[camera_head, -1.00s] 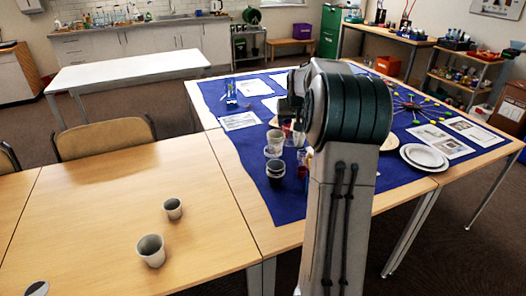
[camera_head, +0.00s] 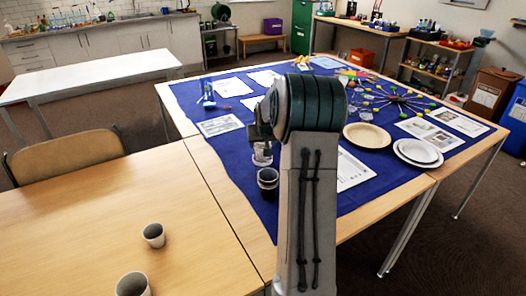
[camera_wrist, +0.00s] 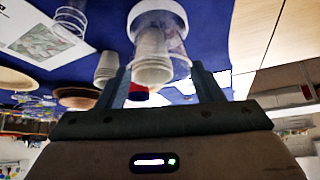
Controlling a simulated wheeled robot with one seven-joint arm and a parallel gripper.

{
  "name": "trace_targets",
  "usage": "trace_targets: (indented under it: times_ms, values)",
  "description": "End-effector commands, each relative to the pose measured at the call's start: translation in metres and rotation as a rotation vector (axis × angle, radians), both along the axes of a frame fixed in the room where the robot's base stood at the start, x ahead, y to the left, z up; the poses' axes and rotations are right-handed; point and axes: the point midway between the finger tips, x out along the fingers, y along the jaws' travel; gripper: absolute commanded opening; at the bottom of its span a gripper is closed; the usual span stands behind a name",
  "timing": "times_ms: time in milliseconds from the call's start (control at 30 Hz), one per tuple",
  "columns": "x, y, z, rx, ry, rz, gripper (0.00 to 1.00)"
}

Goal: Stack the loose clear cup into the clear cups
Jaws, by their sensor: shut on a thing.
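My gripper (camera_wrist: 160,78) is shut on a clear cup (camera_wrist: 172,42), which shows between the fingers in the wrist view. Pale cups (camera_wrist: 152,62) show through or right beside it; I cannot tell whether they touch. Another clear cup (camera_wrist: 68,22) stands at the upper left of the wrist view, apart from the fingers. In the head view, a clear cup (camera_head: 262,157) shows just below my gripper on the blue cloth side of the table. My arm hides much of the area behind it.
Dark cups (camera_head: 268,178) stand close below the gripper. Two grey-white cups (camera_head: 153,236) (camera_head: 132,286) stand on the bare wood at left. Wooden plates (camera_head: 367,136) and white plates (camera_head: 418,151) lie right of my arm. A pale stack (camera_wrist: 107,66) stands left in the wrist view.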

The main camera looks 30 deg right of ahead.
Motion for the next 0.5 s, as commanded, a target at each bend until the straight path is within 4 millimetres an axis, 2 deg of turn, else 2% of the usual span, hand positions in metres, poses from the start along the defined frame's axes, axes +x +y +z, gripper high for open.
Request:
trace_targets:
  times_ms: [33,100,200,467,500]
  values:
    - [-0.001,0.001,-0.011,0.003,0.005,0.001,0.29]
    - [-0.001,0.000,-0.022,0.003,0.004,0.001,0.29]
    - [0.000,0.000,-0.031,0.001,0.002,0.000,0.29]
    - [0.000,0.000,-0.032,0.000,0.001,0.000,0.29]
    - [0.000,0.000,-0.032,0.000,0.001,0.000,0.69]
